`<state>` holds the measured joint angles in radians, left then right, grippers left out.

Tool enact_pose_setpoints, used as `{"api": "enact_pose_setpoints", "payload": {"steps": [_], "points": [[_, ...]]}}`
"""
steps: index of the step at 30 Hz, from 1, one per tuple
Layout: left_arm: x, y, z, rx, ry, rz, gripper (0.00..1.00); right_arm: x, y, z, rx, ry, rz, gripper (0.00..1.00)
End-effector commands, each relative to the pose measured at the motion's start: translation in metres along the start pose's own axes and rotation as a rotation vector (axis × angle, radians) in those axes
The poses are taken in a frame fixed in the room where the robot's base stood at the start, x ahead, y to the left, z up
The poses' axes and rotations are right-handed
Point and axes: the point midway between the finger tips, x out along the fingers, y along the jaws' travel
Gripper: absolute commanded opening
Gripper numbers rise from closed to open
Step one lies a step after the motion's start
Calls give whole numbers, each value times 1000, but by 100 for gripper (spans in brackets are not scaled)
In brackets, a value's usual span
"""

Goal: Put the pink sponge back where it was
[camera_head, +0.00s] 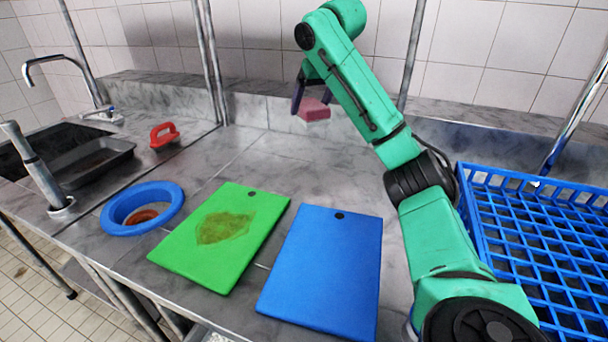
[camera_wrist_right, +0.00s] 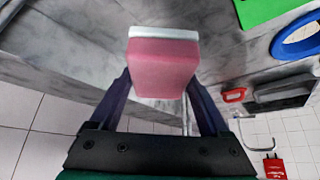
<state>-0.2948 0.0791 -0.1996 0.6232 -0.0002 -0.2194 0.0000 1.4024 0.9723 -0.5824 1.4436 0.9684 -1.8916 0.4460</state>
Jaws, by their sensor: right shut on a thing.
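The pink sponge (camera_head: 314,109) is at the back of the counter, in front of the raised ledge along the tiled wall. In the right wrist view the sponge (camera_wrist_right: 162,66) shows its pink body with a white layer at the far end. My right gripper (camera_head: 312,98) is shut on it, with a dark finger on each side; the fingers (camera_wrist_right: 161,88) also show in the wrist view. I cannot tell whether the sponge touches the counter or the ledge. My left gripper is not in view.
A green board (camera_head: 223,236) with a brown stain and a blue board (camera_head: 322,270) lie in front. A blue ring (camera_head: 117,220), a red-handled item (camera_head: 164,134) and a sink (camera_head: 20,160) are left. A blue crate (camera_head: 540,240) stands right. Metal posts (camera_head: 209,60) rise behind.

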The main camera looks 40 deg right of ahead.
Motion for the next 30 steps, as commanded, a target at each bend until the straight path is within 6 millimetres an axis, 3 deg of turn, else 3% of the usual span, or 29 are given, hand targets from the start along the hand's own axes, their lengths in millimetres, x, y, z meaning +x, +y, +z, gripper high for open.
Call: {"api": "enact_pose_setpoints", "payload": {"steps": [7, 18, 30], "points": [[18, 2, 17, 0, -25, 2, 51, 47, 2, 30, -2, -4, 3, 28], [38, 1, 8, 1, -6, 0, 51, 112, 3, 72, -3, -3, 3, 28], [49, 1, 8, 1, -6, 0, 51, 163, 3, 104, -3, -2, 1, 28]]}}
